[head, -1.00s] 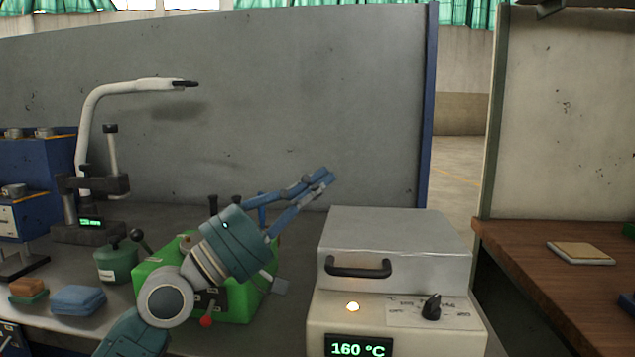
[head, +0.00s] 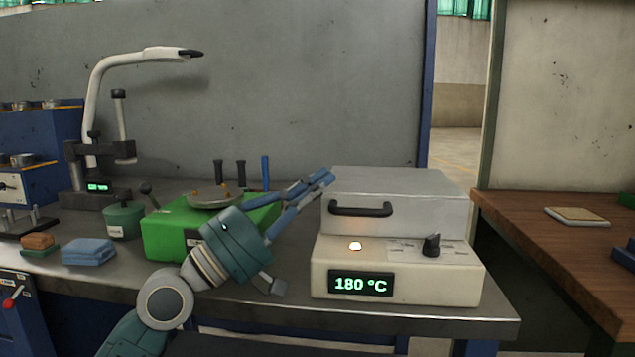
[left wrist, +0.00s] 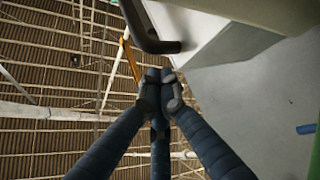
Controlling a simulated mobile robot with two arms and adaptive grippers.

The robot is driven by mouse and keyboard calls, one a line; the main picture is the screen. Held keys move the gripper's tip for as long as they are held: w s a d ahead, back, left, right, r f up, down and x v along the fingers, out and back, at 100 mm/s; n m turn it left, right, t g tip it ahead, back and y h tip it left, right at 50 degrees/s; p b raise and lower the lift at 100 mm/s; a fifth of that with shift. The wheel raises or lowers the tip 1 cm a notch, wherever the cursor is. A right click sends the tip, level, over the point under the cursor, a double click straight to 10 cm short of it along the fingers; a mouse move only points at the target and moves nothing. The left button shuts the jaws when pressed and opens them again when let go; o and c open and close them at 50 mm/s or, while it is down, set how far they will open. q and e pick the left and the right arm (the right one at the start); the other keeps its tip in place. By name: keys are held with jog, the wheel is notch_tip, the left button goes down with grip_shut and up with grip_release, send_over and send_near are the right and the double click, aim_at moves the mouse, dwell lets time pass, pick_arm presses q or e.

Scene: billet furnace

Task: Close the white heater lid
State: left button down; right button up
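The white heater (head: 398,262) stands on the steel bench, with a lit lamp, a black knob and a display reading 180 °C. Its grey-white lid (head: 395,190) lies flat down on the body, with a black handle (head: 361,209) on its front. My left gripper (head: 326,176) is beside the lid's upper left edge, its blue fingers brought together and nothing seen between them. The left wrist view shows the fingertips (left wrist: 162,88) together, just below the black handle (left wrist: 150,30) in the picture. My right gripper is in neither view.
A green box (head: 165,233) with a round plate on top stands left of the heater, behind my left arm. Blue cloths (head: 88,251), a dark green pot (head: 123,221) and a lamp stand (head: 90,130) are further left. A wooden table (head: 540,240) is at the right, past a gap.

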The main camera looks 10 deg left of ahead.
pick_arm(q)
jog(key=shift+f, duration=0.1)
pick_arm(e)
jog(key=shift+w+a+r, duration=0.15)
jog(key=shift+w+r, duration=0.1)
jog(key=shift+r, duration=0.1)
pick_arm(q)
jog(key=shift+s, duration=0.1)
